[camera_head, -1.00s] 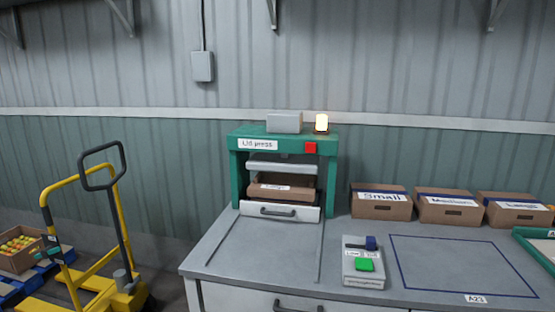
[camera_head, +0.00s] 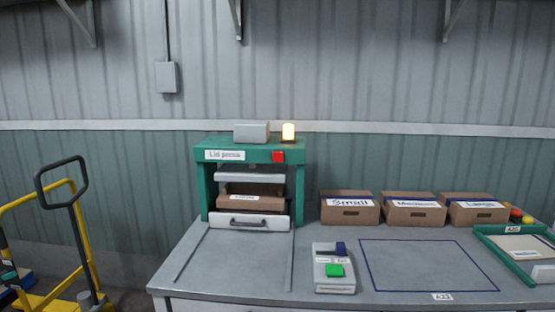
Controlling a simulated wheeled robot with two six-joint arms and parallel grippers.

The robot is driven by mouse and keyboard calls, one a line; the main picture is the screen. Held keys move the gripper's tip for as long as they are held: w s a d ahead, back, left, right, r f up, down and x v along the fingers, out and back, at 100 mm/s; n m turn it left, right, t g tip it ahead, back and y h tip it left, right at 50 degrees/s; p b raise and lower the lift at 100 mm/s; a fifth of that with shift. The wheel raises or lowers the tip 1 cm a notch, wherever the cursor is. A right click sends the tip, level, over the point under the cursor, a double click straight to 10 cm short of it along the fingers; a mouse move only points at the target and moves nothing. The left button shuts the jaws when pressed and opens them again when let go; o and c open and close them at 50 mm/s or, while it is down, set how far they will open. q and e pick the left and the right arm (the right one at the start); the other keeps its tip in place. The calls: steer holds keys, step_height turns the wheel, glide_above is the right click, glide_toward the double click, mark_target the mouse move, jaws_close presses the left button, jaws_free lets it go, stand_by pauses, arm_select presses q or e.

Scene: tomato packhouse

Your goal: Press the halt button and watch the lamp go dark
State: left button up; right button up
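A green lid press (camera_head: 203,180) stands at the back of the grey bench (camera_head: 235,262). A red button (camera_head: 278,157) sits on the right of its top beam. A brown box (camera_head: 252,197) is inside the press, under the grey plate (camera_head: 250,174) and behind a white drawer front with a dark handle. A grey control box (camera_head: 333,284) with a green button (camera_head: 335,270) and a blue switch (camera_head: 340,248) lies on the bench. Neither of my grippers is in view.
Three cardboard boxes labelled Small (camera_head: 350,212), Medium (camera_head: 413,215) and Large (camera_head: 476,214) stand along the back right. A green-framed tray (camera_head: 492,243) is at the right edge. The blue-outlined area (camera_head: 425,268) is empty. A yellow pallet truck (camera_head: 62,285) stands on the left.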

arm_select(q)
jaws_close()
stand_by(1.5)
